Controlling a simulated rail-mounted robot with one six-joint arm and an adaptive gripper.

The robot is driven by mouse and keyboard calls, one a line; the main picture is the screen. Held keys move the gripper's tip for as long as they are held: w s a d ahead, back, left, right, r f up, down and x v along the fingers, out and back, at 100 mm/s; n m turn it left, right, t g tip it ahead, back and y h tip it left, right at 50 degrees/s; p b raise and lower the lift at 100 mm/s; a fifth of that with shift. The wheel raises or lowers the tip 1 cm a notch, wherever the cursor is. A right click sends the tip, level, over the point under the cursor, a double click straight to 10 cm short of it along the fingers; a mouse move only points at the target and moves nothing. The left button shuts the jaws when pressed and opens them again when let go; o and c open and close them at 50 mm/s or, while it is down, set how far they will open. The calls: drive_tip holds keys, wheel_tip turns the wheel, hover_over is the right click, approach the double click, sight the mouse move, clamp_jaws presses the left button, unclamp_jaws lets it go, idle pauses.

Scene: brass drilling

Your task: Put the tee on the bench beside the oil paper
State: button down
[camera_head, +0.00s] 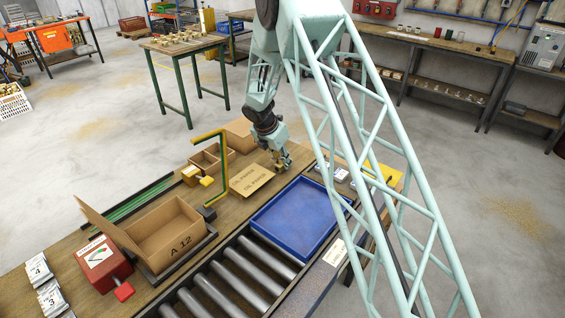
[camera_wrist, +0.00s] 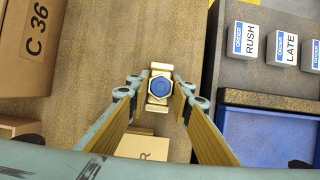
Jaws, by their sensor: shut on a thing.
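The tee (camera_wrist: 160,86) is a brass fitting with a blue hexagonal face, held between my gripper's fingertips in the wrist view. My gripper (camera_head: 281,164) is shut on it and points down, low over the bench (camera_head: 219,219), just beyond the right end of the oil paper. The oil paper (camera_head: 251,180) is a tan, flat, labelled stack lying on the bench; its edge also shows in the wrist view (camera_wrist: 143,146), below the tee. The tee looks apart from the oil paper. I cannot tell whether the tee touches the bench.
A blue tray (camera_head: 297,217) lies right of the oil paper, by the rollers (camera_head: 243,270). The open A 12 box (camera_head: 176,237) and a yellow-green bent bar (camera_head: 222,165) stand to the left. A C 36 box (camera_wrist: 29,43) and order blocks (camera_wrist: 244,40) flank bare bench.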

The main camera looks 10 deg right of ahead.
drive_tip(key=c, duration=2.3)
unclamp_jaws()
drive_tip(key=shift+f, duration=0.1)
drive_tip(key=shift+p+v, duration=0.95)
drive_tip(key=shift+v, duration=5.2)
